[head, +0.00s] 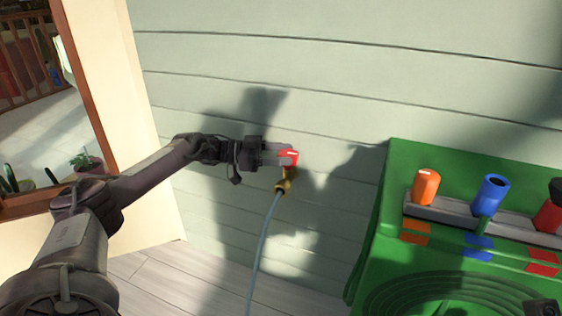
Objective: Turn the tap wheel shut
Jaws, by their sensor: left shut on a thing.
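The red tap wheel (289,157) sits on the wall in the middle of the head view. Below it is the brass tap spout (284,185), with a pale hose (263,250) hanging down from it. My left gripper (280,155) reaches in from the left and is shut on the tap wheel. Its fingers cover the left part of the wheel. The wheel's exact turn angle is too small to tell. My right gripper is not in view.
A green cabinet (400,235) stands at the right, with orange (426,186), blue (491,194) and red (549,214) pieces in a grey rack on top. A window (45,95) is at the left. Pale siding surrounds the tap, and the plank floor (150,285) below is clear.

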